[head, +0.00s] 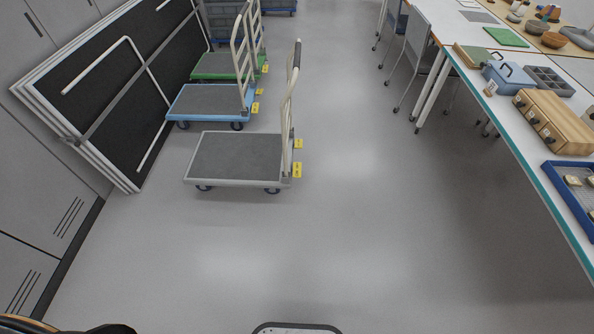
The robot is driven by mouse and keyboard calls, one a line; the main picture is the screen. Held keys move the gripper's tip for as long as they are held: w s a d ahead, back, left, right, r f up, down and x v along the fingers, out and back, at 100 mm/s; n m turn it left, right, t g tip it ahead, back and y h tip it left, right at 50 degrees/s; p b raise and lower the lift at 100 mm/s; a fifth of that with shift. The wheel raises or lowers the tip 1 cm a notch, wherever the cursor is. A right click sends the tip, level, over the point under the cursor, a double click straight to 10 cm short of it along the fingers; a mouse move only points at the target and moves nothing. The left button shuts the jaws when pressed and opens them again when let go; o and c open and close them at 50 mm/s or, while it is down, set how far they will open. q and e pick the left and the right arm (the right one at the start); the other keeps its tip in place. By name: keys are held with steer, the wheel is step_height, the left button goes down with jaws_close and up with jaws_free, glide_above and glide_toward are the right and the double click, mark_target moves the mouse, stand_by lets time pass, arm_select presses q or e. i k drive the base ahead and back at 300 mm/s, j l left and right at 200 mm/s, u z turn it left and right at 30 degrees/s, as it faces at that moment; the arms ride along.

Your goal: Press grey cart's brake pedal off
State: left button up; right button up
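The grey cart (235,157) stands on the floor left of centre, with a dark grey deck, a light rim and small casters. Its cream push handle (287,110) rises at its right end. Two yellow pedals show at that end: a nearer pedal (297,170) and a farther pedal (298,143). Both have small dark marks that I cannot read. I cannot tell which one is the brake pedal or whether it is pressed. Neither of my grippers is in the head view.
A blue cart (205,100) and a green cart (217,66) stand behind the grey cart. Folded black panels (110,85) lean against cabinets at left. A long white table (505,105) and chairs (417,45) line the right. The floor (330,250) in front and right is clear.

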mark_target(296, 170)
steer(key=i+l+z, duration=0.15)
steer(key=i, duration=0.35)
steer(key=i+l+z, duration=0.15)
steer(key=i+l, duration=0.15)
steer(key=i, duration=0.2)
steer(key=i+l+z, duration=0.15)
steer(key=i, duration=0.4)
